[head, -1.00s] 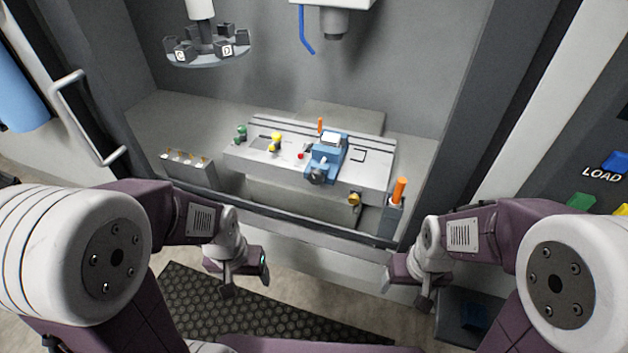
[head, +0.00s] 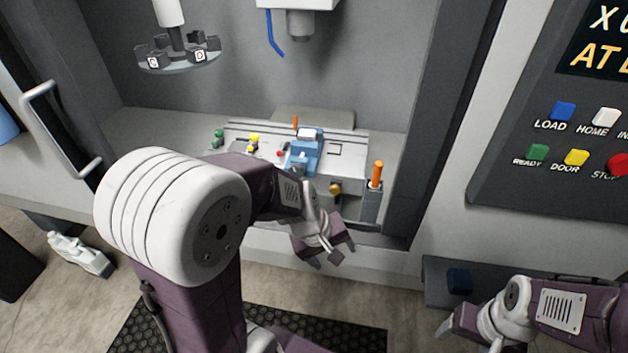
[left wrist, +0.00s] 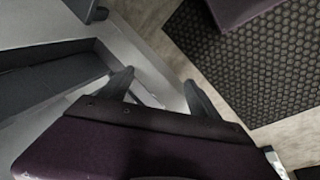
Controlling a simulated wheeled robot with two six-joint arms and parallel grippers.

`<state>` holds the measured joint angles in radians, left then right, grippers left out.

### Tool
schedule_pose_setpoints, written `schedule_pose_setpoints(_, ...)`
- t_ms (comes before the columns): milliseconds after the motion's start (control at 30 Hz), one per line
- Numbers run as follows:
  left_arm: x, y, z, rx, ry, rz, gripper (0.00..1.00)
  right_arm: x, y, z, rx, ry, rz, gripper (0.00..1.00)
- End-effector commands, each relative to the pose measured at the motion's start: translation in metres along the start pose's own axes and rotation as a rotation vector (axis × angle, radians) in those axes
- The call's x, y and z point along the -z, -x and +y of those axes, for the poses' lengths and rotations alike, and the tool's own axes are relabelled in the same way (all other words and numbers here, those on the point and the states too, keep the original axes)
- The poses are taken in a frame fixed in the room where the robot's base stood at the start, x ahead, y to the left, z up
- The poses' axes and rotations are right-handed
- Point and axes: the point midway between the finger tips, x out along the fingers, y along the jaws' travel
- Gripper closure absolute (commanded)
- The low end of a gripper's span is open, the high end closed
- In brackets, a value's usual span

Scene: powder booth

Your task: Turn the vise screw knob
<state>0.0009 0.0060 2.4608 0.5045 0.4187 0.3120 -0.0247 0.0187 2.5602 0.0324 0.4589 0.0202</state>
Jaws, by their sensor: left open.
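The blue vise (head: 306,150) stands on the slotted table inside the booth in the head view. Its dark screw knob (head: 298,168) faces the front, just above my left forearm, which partly crosses in front of that area. My left gripper (head: 328,260) is open and empty, below and to the right of the knob, outside the booth's front edge. In the left wrist view its two fingers (left wrist: 160,92) are spread apart with nothing between them. My right gripper (head: 462,332) is low at the right, partly cut off, and its jaws are unclear.
An orange-handled tool (head: 376,174) stands in a holder at the booth's front right. Yellow (head: 253,142) and green (head: 218,138) knobs sit on the table's left. A tool carousel (head: 180,58) hangs above. A button panel (head: 570,140) is at right. A dark tray (head: 432,275) juts out below.

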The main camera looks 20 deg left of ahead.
Motion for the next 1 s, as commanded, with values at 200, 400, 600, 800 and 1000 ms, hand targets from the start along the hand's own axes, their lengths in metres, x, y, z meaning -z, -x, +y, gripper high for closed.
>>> schedule_pose_setpoints(200,0.034,-0.021,0.04,-0.214,0.458,0.043,0.28,-0.005,-0.046,0.001,0.0,0.0,0.0,0.29)
schedule_pose_setpoints(400,0.096,-0.036,0.072,-0.535,1.014,0.039,0.28,-0.012,-0.12,0.002,0.0,0.0,0.0,0.29)
schedule_pose_setpoints(600,0.178,-0.041,0.063,-0.982,1.584,-0.062,0.28,-0.024,-0.232,0.004,0.0,0.0,-0.001,0.29)
schedule_pose_setpoints(800,0.232,-0.044,0.011,-1.364,1.903,-0.199,0.28,-0.035,-0.339,0.007,0.0,0.0,0.0,0.29)
schedule_pose_setpoints(1000,0.256,-0.056,-0.043,-1.592,2.011,-0.258,0.28,-0.043,-0.416,0.008,0.0,0.0,0.0,0.29)
